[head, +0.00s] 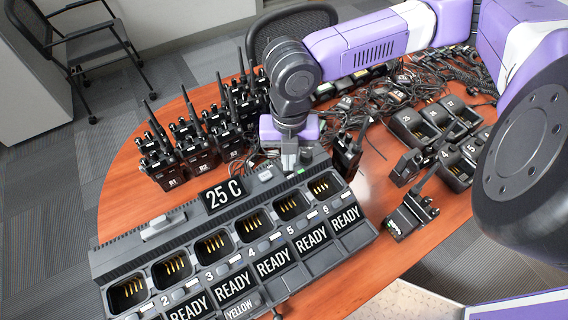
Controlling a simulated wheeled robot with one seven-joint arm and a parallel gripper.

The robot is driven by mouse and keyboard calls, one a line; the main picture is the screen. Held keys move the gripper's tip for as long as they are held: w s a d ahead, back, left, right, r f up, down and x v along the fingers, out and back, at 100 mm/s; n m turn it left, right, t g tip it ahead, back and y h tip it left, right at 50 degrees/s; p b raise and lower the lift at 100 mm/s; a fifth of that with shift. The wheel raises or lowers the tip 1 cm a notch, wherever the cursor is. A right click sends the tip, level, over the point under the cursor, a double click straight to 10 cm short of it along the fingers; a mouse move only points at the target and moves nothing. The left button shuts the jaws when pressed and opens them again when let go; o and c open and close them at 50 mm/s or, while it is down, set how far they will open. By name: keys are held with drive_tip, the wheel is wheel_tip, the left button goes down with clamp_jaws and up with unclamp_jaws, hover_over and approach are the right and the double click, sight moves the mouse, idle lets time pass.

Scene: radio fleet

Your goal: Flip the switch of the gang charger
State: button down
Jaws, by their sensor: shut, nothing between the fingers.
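The gang charger (290,262) is a long dark unit with a row of numbered empty bays, READY labels and a "25 C" display (222,195). It lies at an angle at the front of the table. A small green spot (299,171) shows on its top rear edge at the right end, close to my gripper. I cannot tell whether this is the switch. My gripper (290,158) points down at that rear edge, shut and empty. Its fingertips are small in the picture, and I cannot tell whether they touch the charger.
Several upright radios (187,148) stand on the wooden table (125,195) behind the charger at left. A radio (347,155) stands right of my gripper, and another (411,213) lies further right. Single chargers (425,125) and tangled cables (385,92) fill the back right. A chair (290,25) is behind.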

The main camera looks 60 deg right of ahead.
drive_tip(key=shift+f+b, duration=0.5)
drive_tip(key=shift+f, duration=0.3)
drive_tip(key=shift+r, duration=0.1)
wheel_tip(320, 180, up, 7)
drive_tip(key=p, duration=0.6)
drive_tip(key=shift+p, duration=0.3)
idle(0.7)
